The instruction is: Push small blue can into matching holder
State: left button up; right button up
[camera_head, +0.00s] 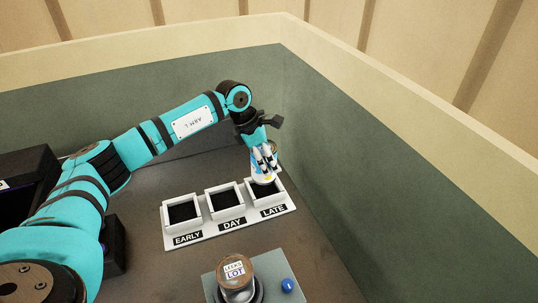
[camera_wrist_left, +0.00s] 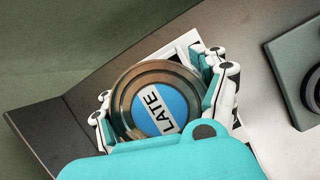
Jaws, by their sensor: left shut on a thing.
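My left gripper (camera_head: 265,163) is shut on a small can (camera_head: 263,178) at the LATE end of the rack. In the left wrist view the can (camera_wrist_left: 158,104) shows a brown rim and a blue top with a white LATE label, between the two fingers (camera_wrist_left: 165,100). The white LATE holder (camera_head: 288,203) is the rightmost of three square holders. The can's lower end is at the back of this holder's opening; I cannot tell how deep it sits. My right gripper is not in view.
The EARLY holder (camera_head: 166,215) and DAY holder (camera_head: 210,206) look empty. In front stands a grey box with a blue button (camera_head: 288,286) and a brown-topped round piece labelled LEEKS LOT (camera_head: 236,270). Green walls (camera_head: 330,150) rise close behind and right of the rack.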

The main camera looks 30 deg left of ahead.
pick_arm(q)
notch_tip(320, 180, down, 4)
jog(key=shift+b, duration=1.1)
jog(key=shift+f+b, duration=0.55)
jog(key=shift+f, duration=0.2)
jog(key=shift+f+b, duration=0.7)
jog(key=shift+b, duration=0.15)
dwell(1.1)
jog(key=o, duration=1.4)
